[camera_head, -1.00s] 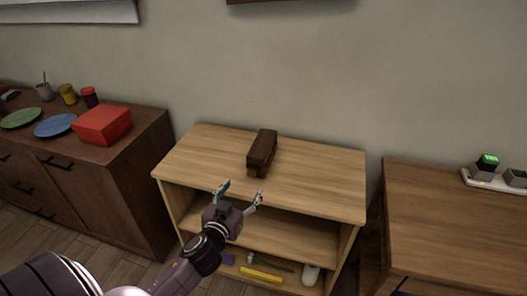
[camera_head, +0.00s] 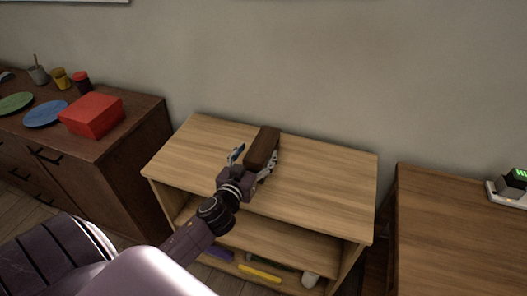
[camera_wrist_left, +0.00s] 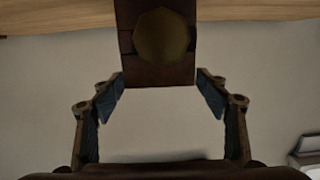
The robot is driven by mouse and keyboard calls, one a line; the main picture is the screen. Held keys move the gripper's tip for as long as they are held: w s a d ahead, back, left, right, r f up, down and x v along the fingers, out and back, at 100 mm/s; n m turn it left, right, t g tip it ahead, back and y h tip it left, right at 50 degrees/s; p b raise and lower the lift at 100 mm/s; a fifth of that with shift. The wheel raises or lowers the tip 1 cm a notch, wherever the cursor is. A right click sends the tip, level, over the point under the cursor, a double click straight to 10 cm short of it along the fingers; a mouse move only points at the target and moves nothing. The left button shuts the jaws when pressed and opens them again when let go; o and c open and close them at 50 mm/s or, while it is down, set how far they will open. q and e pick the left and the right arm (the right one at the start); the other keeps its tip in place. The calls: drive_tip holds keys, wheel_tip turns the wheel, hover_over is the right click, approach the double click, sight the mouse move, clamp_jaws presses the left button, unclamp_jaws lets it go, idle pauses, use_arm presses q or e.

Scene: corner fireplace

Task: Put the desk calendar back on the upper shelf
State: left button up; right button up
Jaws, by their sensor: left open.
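A dark brown wooden block (camera_head: 264,146), which I take to be the desk calendar, stands on the top board (camera_head: 325,185) of a light wooden shelf unit. In the left wrist view its dark face (camera_wrist_left: 160,68) carries a round disc. My left gripper (camera_head: 254,157) is open at its near end. In the left wrist view the fingertips (camera_wrist_left: 160,80) are spread to either side of the block's end, with gaps showing, so it is not gripped. Below is an inner shelf board (camera_head: 270,240). My right gripper is not in view.
A dark cabinet at left (camera_head: 130,140) holds a red box (camera_head: 92,115), a blue plate (camera_head: 46,114), a green plate (camera_head: 15,103) and small jars. A brown cabinet (camera_head: 450,240) stands at right. Low in the unit lies a yellow item (camera_head: 260,273). The top board's right side is clear.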

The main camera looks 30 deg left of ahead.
sight(262, 145)
use_arm(q)
drive_tip(key=shift+w+a, duration=0.1)
drive_tip(key=shift+w, duration=0.35)
drive_tip(key=x, duration=0.4)
drive_tip(key=shift+w+a+f+p, duration=0.1)
drive_tip(key=shift+f+p, duration=0.15)
drive_tip(key=shift+p, duration=0.15)
drive_tip(key=shift+w, duration=0.3)
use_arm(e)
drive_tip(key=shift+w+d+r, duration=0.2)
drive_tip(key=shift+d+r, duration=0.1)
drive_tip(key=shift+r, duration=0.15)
use_arm(q)
drive_tip(key=c, duration=1.5)
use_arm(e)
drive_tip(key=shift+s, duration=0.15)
use_arm(q)
drive_tip(key=shift+r, duration=0.1)
drive_tip(key=shift+c, duration=0.2)
